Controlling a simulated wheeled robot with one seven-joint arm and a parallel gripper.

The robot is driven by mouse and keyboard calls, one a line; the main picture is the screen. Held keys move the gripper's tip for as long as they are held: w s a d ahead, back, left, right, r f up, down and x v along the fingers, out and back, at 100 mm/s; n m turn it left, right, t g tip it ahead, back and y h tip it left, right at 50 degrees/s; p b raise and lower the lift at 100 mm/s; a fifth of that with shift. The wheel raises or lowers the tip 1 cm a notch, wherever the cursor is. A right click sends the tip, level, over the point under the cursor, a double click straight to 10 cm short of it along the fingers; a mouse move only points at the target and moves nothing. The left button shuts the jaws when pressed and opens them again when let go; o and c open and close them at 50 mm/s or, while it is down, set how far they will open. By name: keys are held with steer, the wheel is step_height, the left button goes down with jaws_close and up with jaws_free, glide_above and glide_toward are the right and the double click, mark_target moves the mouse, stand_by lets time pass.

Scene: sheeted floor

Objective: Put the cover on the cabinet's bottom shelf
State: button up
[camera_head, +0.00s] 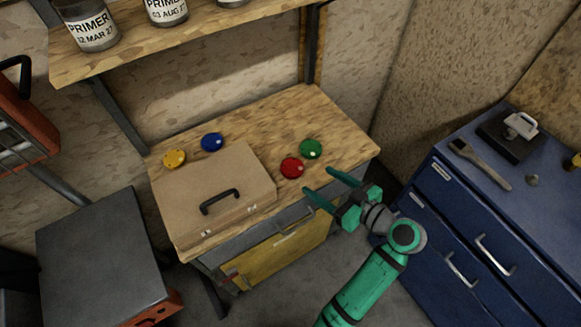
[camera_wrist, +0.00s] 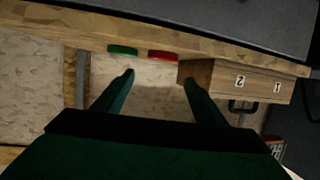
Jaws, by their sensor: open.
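A light-brown wooden box (camera_head: 178,222) sits at the left front of the wooden bench, with a flat cover (camera_head: 240,172) on top that has a black handle (camera_head: 219,201). In the wrist view, which looks upside down, the box (camera_wrist: 225,80) is at the right with the numbers 1 and 2 on its side. My gripper (camera_head: 322,183) is open and empty at the bench's right front edge, right of the box and apart from it. Its fingers (camera_wrist: 158,78) point towards the bench. A grey drawer and a yellow panel (camera_head: 285,254) are under the bench top; no shelf inside shows.
Red (camera_head: 292,168), green (camera_head: 311,149), blue (camera_head: 212,142) and yellow (camera_head: 174,159) discs lie on the bench (camera_head: 345,140). Paint cans stand on a shelf (camera_head: 170,45) above. A blue drawer cabinet (camera_head: 470,235) stands right, a grey-topped unit (camera_head: 95,245) left.

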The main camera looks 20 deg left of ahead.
glide_toward(292, 167)
steer(key=shift+w+a, duration=0.6)
steer(key=shift+a, duration=0.25)
steer(key=shift+f+x, duration=0.15)
steer(key=shift+x, duration=1.2)
steer(key=shift+f+x, duration=0.15)
steer(key=shift+x, duration=1.25)
steer(key=shift+s, duration=0.2)
steer(key=shift+d, duration=0.1)
steer(key=c, duration=1.1)
steer(key=shift+r, duration=0.15)
